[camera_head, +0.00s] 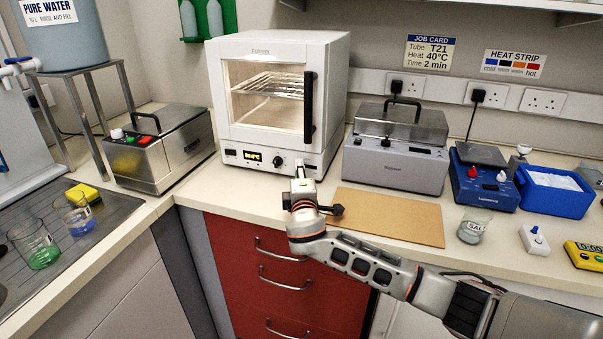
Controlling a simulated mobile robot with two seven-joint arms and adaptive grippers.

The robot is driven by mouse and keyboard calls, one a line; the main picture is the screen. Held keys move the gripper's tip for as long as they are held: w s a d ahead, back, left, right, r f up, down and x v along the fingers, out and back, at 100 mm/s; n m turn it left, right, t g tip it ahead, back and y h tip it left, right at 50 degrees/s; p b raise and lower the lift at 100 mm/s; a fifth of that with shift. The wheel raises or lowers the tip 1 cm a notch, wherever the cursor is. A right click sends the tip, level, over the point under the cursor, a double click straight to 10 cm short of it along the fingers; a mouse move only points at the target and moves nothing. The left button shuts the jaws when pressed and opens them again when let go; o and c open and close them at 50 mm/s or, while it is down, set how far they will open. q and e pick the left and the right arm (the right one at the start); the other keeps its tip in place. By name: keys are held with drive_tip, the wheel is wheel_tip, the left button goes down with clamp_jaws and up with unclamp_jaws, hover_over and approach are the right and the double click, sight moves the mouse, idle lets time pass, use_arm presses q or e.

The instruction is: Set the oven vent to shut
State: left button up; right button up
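The white oven (280,50) stands on the bench against the back wall. Its glass door is shut, with a black vertical handle (309,108) on the right, and the lit inside shows wire racks. The lower front panel has a small lit display (252,156) and a black knob (278,161). My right gripper (299,172) comes in from the right and is at the right part of this panel, just below the door handle. It covers part of the panel there, so I cannot make out the vent control or its setting. Its fingers are too small to judge. My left gripper is out of view.
A grey lidded bath (396,167) stands right of the oven, and a steel lidded bath (163,150) stands left. A salt beaker (474,226) and blue heater (482,183) are farther right.

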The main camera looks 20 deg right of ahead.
drive_tip(key=shift+f, duration=0.1)
drive_tip(key=shift+s, duration=0.15)
drive_tip(key=s, duration=0.3)
drive_tip(key=s+a, duration=0.1)
drive_tip(key=s, duration=0.3)
drive_tip(key=s+a, duration=0.1)
drive_tip(key=s, duration=0.3)
drive_tip(key=shift+s+a, duration=0.2)
drive_tip(key=shift+s, duration=0.1)
